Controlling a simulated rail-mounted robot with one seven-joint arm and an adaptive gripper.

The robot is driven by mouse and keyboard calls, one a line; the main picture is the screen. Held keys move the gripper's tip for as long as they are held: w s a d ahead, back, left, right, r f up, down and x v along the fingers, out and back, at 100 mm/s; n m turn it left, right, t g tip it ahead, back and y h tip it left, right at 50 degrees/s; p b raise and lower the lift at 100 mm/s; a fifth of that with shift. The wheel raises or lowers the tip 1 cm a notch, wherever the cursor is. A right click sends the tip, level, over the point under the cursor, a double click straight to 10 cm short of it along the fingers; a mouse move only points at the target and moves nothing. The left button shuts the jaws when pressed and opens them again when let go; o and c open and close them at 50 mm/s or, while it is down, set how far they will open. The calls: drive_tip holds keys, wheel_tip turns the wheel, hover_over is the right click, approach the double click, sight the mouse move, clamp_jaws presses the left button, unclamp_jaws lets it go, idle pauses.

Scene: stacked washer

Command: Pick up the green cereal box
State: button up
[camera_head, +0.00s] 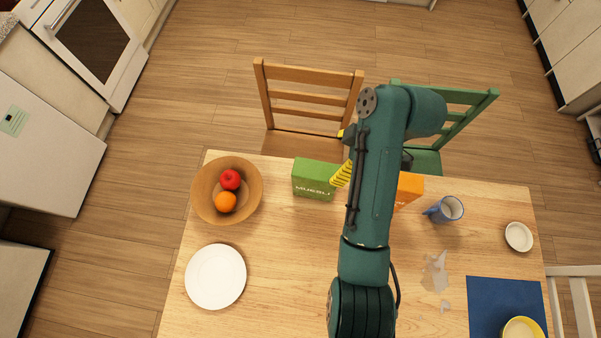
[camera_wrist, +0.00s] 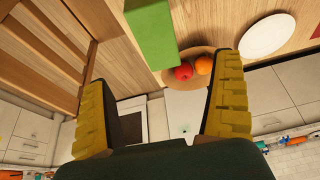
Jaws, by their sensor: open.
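The green cereal box (camera_head: 314,179), with white "MUESLI" lettering, stands on the wooden table near its far edge, between the fruit bowl and my arm. In the wrist view the green box (camera_wrist: 152,36) shows at the top, ahead of and between the fingers but apart from them. My gripper (camera_wrist: 165,112) has two yellow ridged fingers spread wide with nothing between them. In the head view one yellow finger shows just right of the box; the rest of my gripper is hidden behind my arm.
A wooden bowl (camera_head: 246,210) holds a red apple and an orange, left of the box. An orange box (camera_head: 409,188), partly hidden by my arm, and a blue mug (camera_head: 445,209) stand to the right. A wooden chair (camera_head: 285,143) backs the far edge. A white plate (camera_head: 215,277) lies front left.

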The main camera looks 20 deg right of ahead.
sight(317, 172)
drive_tip(key=b+x, duration=0.7)
drive_tip(key=x, duration=0.3)
drive_tip(key=shift+w+a+f, duration=0.15)
drive_tip(key=shift+a+f, duration=0.05)
drive_tip(key=shift+a, duration=0.05)
drive_tip(key=b+x, duration=0.1)
drive_tip(key=x, duration=0.4)
drive_tip(key=shift+w+d, duration=0.15)
drive_tip(key=shift+d, duration=0.05)
drive_tip(key=shift+f, duration=0.25)
drive_tip(key=c, duration=1.3)
